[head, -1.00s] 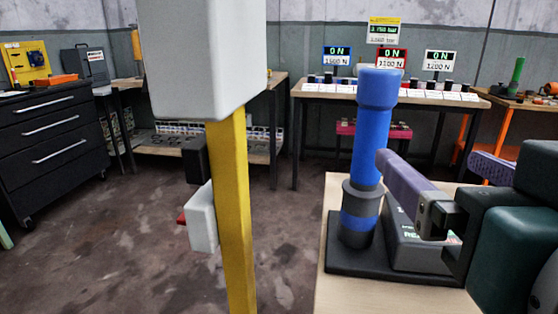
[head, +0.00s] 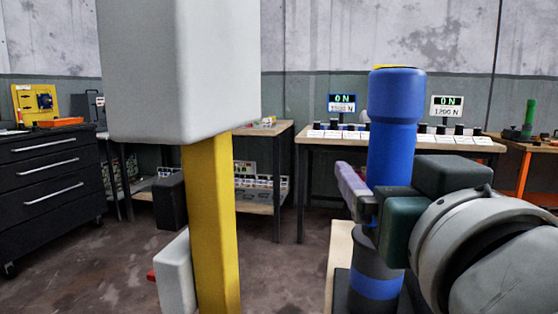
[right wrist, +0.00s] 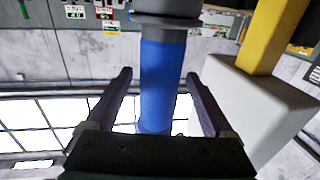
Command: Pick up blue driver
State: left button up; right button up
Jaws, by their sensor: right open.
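The blue driver (head: 393,125) stands upright in a dark grey holder with a blue band (head: 375,286). It also shows in the right wrist view (right wrist: 158,80), running between my two purple fingers. My right gripper (head: 352,190) reaches across the driver's lower part in the head view, with a purple finger showing on its left. In the right wrist view my right gripper (right wrist: 159,75) is open, one finger on each side of the driver with visible gaps. The gripper body hides part of the driver in the head view. My left gripper is not in view.
A yellow post (head: 211,230) with a large pale block (head: 180,75) stands left of the driver. The holder is on a wooden-topped table (head: 340,245). Behind is a bench (head: 330,142) with signs. A black drawer cabinet (head: 45,190) stands far left.

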aim_at(378, 165)
jog(key=shift+w+d, duration=0.15)
jog(key=shift+w, duration=1.4)
jog(key=shift+c, duration=0.4)
grip_shut()
jog(key=shift+r, duration=0.15)
